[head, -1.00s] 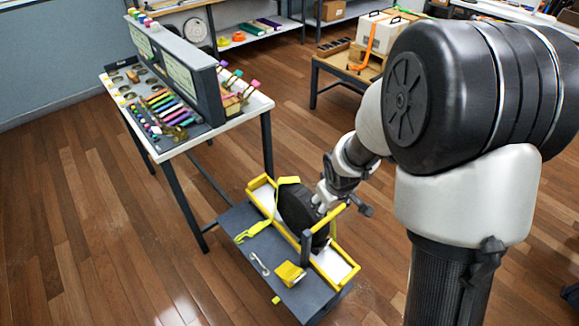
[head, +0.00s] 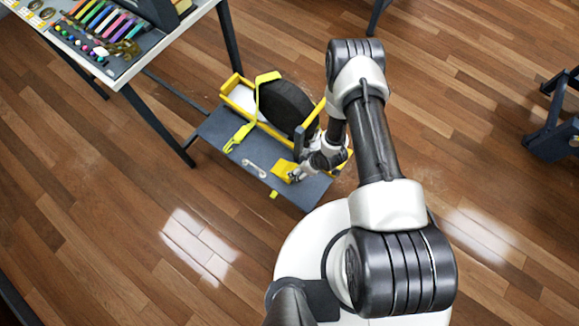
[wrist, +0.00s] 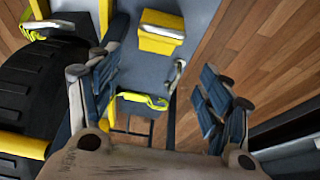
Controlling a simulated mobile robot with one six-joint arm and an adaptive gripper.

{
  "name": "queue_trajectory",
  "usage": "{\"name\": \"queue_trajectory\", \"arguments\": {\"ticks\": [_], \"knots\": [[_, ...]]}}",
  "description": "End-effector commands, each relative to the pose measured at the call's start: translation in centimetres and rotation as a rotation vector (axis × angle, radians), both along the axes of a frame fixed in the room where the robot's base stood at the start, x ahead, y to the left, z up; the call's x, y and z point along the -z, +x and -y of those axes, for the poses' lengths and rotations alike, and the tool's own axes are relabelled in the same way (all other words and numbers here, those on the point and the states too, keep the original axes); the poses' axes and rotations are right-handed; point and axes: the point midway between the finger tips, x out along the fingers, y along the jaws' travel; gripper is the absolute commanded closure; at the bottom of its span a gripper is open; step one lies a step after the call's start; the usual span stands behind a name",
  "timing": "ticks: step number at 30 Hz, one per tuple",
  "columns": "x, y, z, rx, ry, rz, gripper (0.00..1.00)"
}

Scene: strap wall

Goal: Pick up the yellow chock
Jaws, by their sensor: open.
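The yellow chock (head: 284,170) is a small block on the grey platform, near its front right part. In the wrist view the chock (wrist: 160,40) sits upper centre, beyond my fingertips. My gripper (head: 301,172) is just right of the chock in the head view, and partly overlaps its edge there. In the wrist view my gripper (wrist: 160,72) has its fingers wide apart with nothing between them held. Whether a finger touches the chock cannot be told.
A black wheel (head: 283,103) stands in a yellow-edged frame on the grey platform (head: 222,130). A yellow strap (head: 240,138) and a silver hook (head: 255,168) lie left of the chock. A table (head: 140,66) with coloured parts stands upper left. The wooden floor in front is clear.

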Motion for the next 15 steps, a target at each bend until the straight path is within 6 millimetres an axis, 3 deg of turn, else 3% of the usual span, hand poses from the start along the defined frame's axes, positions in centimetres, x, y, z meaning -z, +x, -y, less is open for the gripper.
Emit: {"name": "queue_trajectory", "arguments": {"ticks": [9, 15], "knots": [[6.8, 1.5, -2.1, -0.002, -0.001, -0.001, 0.28], [9.7, 2.4, -3.1, -0.001, -0.001, 0.0, 0.28]]}}
